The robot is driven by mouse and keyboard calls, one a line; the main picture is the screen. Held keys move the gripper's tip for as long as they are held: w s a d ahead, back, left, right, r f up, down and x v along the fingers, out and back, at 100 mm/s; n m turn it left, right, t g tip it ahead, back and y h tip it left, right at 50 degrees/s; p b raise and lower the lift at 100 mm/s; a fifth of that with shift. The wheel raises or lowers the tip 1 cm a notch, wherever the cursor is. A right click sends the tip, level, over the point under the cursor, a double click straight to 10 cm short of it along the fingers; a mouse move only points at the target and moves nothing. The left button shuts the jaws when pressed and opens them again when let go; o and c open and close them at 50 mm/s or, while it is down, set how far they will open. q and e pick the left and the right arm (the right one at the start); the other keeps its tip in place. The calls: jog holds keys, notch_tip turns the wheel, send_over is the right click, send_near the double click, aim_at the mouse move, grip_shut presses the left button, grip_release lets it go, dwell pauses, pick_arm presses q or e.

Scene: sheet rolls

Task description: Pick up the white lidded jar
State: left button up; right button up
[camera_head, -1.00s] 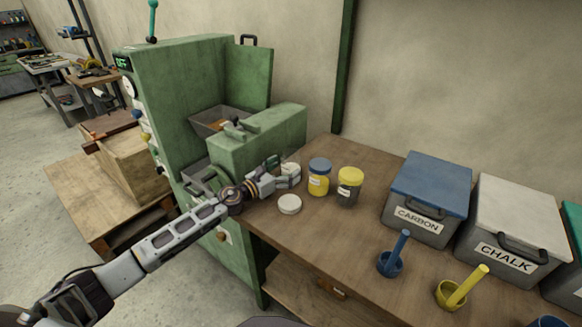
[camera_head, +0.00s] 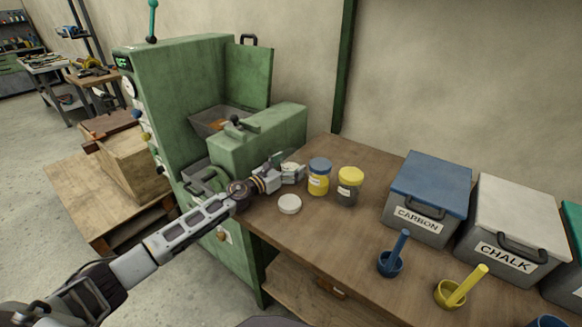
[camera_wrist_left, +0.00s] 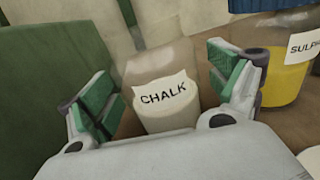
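The chalk jar (camera_wrist_left: 167,100) stands upright in the left wrist view, clear-walled, with a CHALK label and white contents low inside. I see no lid on it there. A flat white round lid (camera_head: 290,204) lies on the table near the front left edge. My left gripper (camera_head: 288,171) is open, and its green-padded fingers (camera_wrist_left: 170,82) stand on either side of the chalk jar with gaps showing. In the head view the gripper mostly hides this jar. My right gripper is not in view.
A blue-lidded sulphur jar (camera_head: 318,178) and a yellow-lidded dark jar (camera_head: 348,190) stand close to the right. The green machine (camera_head: 262,140) borders the left. CARBON (camera_head: 428,190) and CHALK (camera_head: 512,220) bins and two scoop cups (camera_head: 390,264) (camera_head: 450,294) are farther right.

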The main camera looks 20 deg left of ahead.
pick_arm(q)
jog(key=c, duration=1.1)
jog(key=shift+c, duration=0.2)
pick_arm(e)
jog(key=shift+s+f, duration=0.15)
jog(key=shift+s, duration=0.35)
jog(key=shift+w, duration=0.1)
